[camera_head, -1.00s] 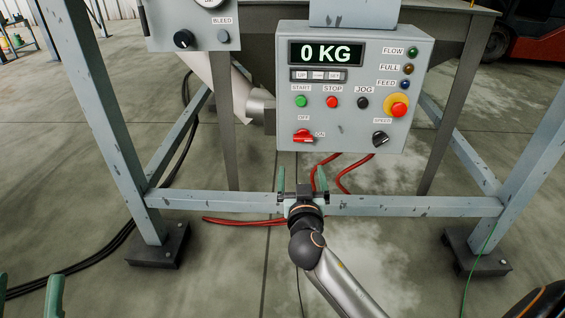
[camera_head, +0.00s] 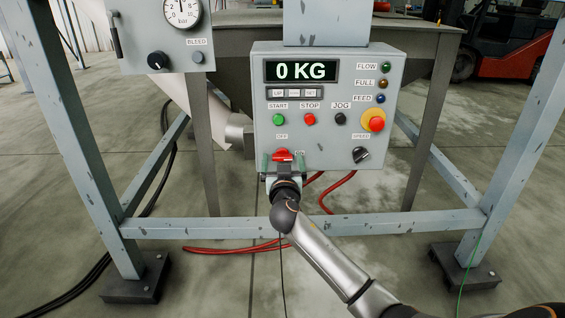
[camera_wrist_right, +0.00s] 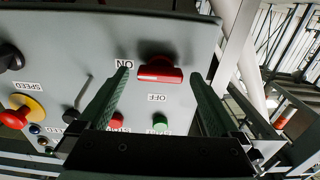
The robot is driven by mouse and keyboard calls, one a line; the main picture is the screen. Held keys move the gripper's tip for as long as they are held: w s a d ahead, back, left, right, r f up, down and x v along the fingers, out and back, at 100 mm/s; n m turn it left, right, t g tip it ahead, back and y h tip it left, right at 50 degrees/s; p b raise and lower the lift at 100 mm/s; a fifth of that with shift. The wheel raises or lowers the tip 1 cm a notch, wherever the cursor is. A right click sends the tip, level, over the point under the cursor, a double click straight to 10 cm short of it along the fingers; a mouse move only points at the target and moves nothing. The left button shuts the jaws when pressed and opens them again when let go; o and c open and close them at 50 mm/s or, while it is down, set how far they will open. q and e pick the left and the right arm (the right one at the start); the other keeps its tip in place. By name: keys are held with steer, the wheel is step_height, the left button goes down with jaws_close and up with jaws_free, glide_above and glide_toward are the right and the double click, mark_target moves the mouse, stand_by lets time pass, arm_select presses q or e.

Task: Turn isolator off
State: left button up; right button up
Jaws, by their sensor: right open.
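The isolator is a red rotary handle (camera_head: 283,154) low on the left of the grey control box, with OFF above it and ON to its right. Its grip lies roughly level, toward ON. It also shows as a red handle in the right wrist view (camera_wrist_right: 160,73). My right gripper (camera_head: 283,162) is open in front of it, one green finger to each side. In the right wrist view the fingers (camera_wrist_right: 159,80) are apart, with the handle showing between them. I cannot tell whether they touch the box. My left gripper is out of view.
The control box (camera_head: 230,150) carries START, STOP and JOG buttons, a red emergency stop (camera_head: 376,124) and a black SPEED knob (camera_head: 360,155). A blue-grey frame rail (camera_head: 400,222) runs below. A gauge box (camera_head: 150,40) hangs at upper left.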

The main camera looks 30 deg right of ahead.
steer(key=shift+w+d, duration=0.1)
steer(key=shift+w, duration=0.05)
steer(key=c, duration=1.4)
